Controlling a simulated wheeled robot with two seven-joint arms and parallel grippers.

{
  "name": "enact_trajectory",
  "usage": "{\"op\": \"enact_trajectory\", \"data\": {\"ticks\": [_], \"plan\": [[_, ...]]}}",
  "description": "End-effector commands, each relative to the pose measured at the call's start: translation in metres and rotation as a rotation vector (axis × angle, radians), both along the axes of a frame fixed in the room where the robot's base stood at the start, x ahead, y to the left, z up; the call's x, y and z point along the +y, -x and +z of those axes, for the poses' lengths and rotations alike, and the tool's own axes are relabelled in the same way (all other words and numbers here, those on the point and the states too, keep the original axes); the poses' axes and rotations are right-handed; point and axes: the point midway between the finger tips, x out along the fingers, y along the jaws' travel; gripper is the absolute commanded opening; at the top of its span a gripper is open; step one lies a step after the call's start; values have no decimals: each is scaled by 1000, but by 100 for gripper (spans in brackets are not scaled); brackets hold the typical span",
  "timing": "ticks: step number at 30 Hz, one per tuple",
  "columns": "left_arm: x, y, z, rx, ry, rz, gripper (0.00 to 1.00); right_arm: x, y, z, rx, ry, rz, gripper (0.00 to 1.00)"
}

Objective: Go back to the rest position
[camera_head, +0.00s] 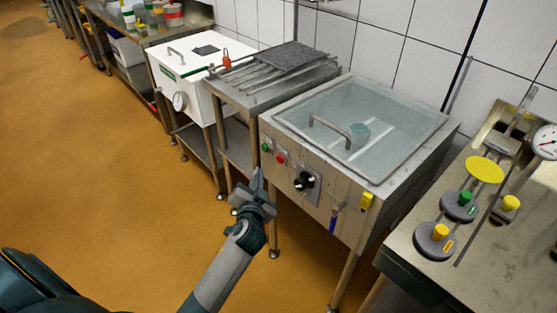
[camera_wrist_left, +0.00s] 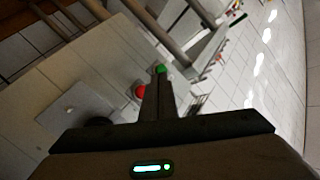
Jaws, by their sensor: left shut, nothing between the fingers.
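My left gripper (camera_head: 257,181) is in front of the steel vat unit, just left of its front panel, and points up and away. Its fingers are shut with nothing between them, and in the left wrist view the closed fingers (camera_wrist_left: 157,97) stand in the middle. The vat (camera_head: 362,125) has a clear lid with a bar handle. The gripper appears apart from the panel. My right gripper is not in view.
A white box (camera_head: 187,68) with a gauge stands on a steel stand. A rack with a dark mat (camera_head: 283,57) sits between it and the vat. At right, a steel table (camera_head: 492,262) bears weights and a press. The orange floor (camera_head: 110,170) at left is clear.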

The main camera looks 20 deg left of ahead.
Motion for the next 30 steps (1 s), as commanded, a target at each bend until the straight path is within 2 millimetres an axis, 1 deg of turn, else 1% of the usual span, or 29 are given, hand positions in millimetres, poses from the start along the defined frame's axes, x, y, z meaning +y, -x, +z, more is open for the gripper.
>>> {"op": "enact_trajectory", "data": {"ticks": [17,20,23,26,29,30], "plan": [[0,0,0,0,0,0,0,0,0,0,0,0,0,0],[-2,0,-3,5,3,-4,0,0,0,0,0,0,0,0],[-6,2,-16,23,13,-19,0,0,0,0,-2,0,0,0],[-16,5,-42,62,33,-47,0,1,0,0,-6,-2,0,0],[-31,14,-81,120,68,-90,0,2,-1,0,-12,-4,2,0],[-38,19,-100,145,87,-109,0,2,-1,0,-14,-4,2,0]]}}
